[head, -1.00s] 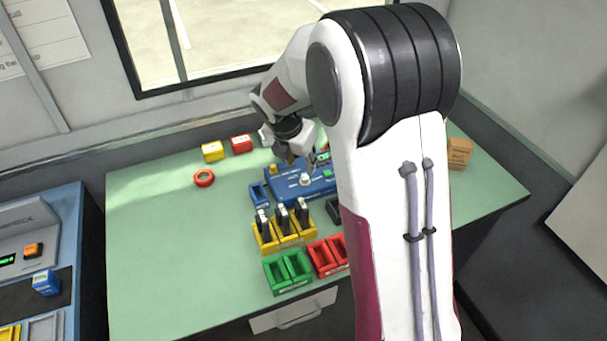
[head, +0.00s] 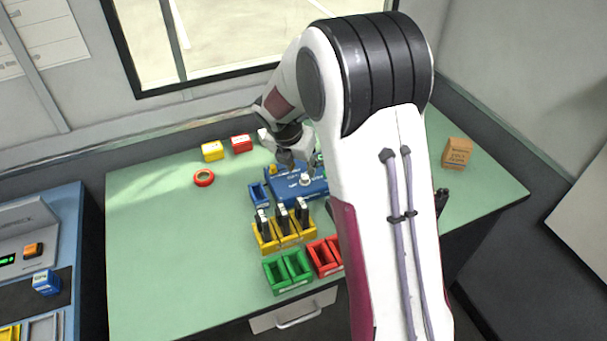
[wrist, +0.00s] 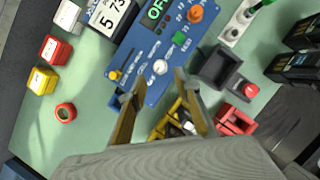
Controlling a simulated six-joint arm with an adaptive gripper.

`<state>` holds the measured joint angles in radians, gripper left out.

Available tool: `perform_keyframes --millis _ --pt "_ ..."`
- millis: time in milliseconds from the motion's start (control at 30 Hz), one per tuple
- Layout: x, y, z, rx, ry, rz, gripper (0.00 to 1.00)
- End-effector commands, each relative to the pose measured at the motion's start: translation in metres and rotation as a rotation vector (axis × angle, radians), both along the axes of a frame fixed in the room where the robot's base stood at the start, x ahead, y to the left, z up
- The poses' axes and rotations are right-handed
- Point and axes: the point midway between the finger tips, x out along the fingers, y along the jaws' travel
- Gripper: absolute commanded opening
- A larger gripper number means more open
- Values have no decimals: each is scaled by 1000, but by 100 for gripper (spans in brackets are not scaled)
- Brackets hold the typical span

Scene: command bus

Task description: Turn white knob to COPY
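The white knob (wrist: 160,67) is on the blue panel (wrist: 146,84), between and beyond my fingertips in the wrist view. In the head view the white knob (head: 305,180) stands on the blue panel (head: 283,187), just in front of my gripper (head: 292,160). In the wrist view my gripper (wrist: 155,85) is open, its two fingers apart with nothing between them. The fingertips appear above the panel and apart from the knob. The lettering around the knob is too small to read, so its setting cannot be told.
A yellow knob (wrist: 115,75), a green button (wrist: 179,39) and an orange knob (wrist: 195,14) share the panel. A dark box (wrist: 218,67) and red button (wrist: 250,90) stand right. Yellow holders (head: 268,245), green bins (head: 272,274) and red bins (head: 322,262) lie in front.

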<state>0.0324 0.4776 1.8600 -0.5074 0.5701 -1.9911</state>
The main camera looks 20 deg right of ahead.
Motion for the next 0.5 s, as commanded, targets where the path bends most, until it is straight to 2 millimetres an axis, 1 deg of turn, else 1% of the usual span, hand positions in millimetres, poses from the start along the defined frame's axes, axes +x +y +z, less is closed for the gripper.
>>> perform_keyframes --millis 33,300,500 --pt "1 -2 -6 1 0 -1 32" --pt "9 -9 -33 2 1 -1 32" --pt "13 -14 -47 1 0 -1 32"
